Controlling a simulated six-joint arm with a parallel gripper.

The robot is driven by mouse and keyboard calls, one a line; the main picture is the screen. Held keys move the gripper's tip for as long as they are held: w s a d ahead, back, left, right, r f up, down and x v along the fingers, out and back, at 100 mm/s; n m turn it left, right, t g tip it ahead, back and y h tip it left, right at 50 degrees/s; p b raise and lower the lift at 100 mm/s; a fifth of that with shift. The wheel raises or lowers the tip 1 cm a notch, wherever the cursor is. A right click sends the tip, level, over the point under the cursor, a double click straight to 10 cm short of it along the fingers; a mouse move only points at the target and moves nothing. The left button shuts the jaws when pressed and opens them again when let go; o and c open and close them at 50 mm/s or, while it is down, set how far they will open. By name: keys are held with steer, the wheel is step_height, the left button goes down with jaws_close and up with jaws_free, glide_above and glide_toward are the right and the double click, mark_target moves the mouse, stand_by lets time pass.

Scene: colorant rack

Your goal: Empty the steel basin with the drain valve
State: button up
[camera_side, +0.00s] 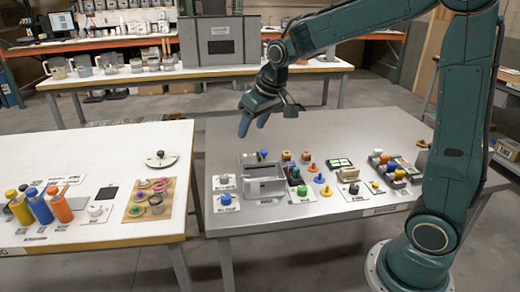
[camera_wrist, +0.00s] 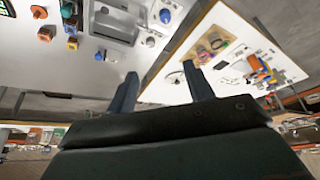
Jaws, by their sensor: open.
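The steel basin (camera_side: 265,187) is a grey open box on the metal table, left of its middle; its inside is hard to make out. It also shows at the top of the wrist view (camera_wrist: 115,34). A blue knob (camera_side: 226,199) and a grey-white knob (camera_side: 224,180) sit on white plates just left of the basin. Both show in the wrist view, the blue knob (camera_wrist: 165,16) and the pale knob (camera_wrist: 150,42). I cannot tell which one is the drain valve. My gripper (camera_side: 253,125) is open and empty, above and behind the basin; its fingers show in the wrist view (camera_wrist: 160,70).
Several coloured knobs and pegs, including a green knob (camera_side: 302,191), crowd the table right of the basin. A white table (camera_side: 60,205) stands left across a narrow gap, with coloured bottles (camera_side: 40,207) and a wooden board (camera_side: 134,212). The metal table's back is clear.

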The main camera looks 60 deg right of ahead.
steer(key=w+d+f, duration=0.3)
steer(key=w+f, duration=0.4)
glide_toward(224, 177)
steer(key=shift+m, duration=0.3)
steer(key=v, duration=0.4)
steer(key=shift+w+r, duration=0.25)
steer(key=shift+r, duration=0.25)
steer(key=shift+f+g, duration=0.1)
steer(key=shift+g, duration=0.2)
steer(key=shift+x, duration=6.7)
steer(key=shift+d, duration=0.1)
steer(key=shift+c, duration=0.4)
steer(key=c, duration=0.9)
